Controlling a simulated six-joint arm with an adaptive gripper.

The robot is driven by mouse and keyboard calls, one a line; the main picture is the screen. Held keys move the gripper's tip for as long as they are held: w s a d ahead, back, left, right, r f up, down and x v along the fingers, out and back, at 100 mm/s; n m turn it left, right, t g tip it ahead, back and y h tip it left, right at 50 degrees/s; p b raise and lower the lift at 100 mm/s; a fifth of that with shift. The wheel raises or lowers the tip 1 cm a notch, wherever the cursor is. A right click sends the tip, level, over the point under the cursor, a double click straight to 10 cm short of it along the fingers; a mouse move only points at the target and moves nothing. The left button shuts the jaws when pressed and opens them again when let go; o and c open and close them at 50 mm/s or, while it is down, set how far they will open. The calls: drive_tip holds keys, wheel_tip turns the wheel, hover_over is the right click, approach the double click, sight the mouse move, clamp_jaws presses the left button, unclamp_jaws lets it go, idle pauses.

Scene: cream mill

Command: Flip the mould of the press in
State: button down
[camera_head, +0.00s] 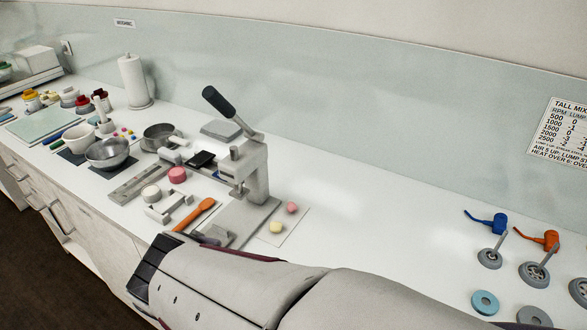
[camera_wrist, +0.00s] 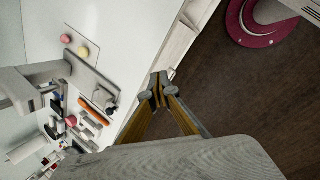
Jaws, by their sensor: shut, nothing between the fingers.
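The grey press (camera_head: 258,170) stands on the white counter with its black-gripped lever (camera_head: 222,102) raised to the upper left. Its flat base (camera_head: 243,218) reaches toward the counter's front edge. A small dark and grey part (camera_head: 207,237) shows at the base's front end, partly hidden by my arm; I cannot tell whether it is the mould. In the wrist view the press (camera_wrist: 35,82) is at the left. My gripper (camera_wrist: 158,90) is shut and empty, apart from the press, and appears by the counter's front edge. Its fingers are not clearly visible in the head view.
An orange-handled spatula (camera_head: 196,213), a pink puck (camera_head: 178,174) and a white puck (camera_head: 151,193) lie left of the press. Pink and yellow balls (camera_head: 276,227) sit on a card at its right. Bowls (camera_head: 108,152) stand further left.

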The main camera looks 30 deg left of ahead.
drive_tip(key=s+a+f+n+t+y, duration=0.1)
drive_tip(key=s+a+n, duration=0.3)
drive_tip(key=a+n, duration=0.45)
drive_tip(key=w+a+r+n+t+y, duration=0.1)
drive_tip(key=a+r+n, duration=0.2)
drive_tip(key=a+n, duration=0.3)
drive_tip(key=shift+w+a+r+n+t+y, duration=0.3)
drive_tip(key=shift+w+a+n+y, duration=0.1)
drive_tip(key=shift+a, duration=0.3)
drive_tip(key=shift+w+f, duration=0.1)
drive_tip(key=shift+f, duration=0.1)
drive_tip(key=shift+w+a+r+x, duration=0.15)
drive_tip(key=shift+w+r+x, duration=0.15)
drive_tip(key=shift+x, duration=1.85)
drive_tip(key=shift+w+a+r+x, duration=0.15)
drive_tip(key=shift+w+r+x, duration=0.1)
drive_tip(key=shift+x, duration=1.85)
drive_tip(key=shift+w+a+r+x, duration=0.15)
drive_tip(key=shift+w+r+x, duration=0.15)
drive_tip(key=shift+x, duration=1.85)
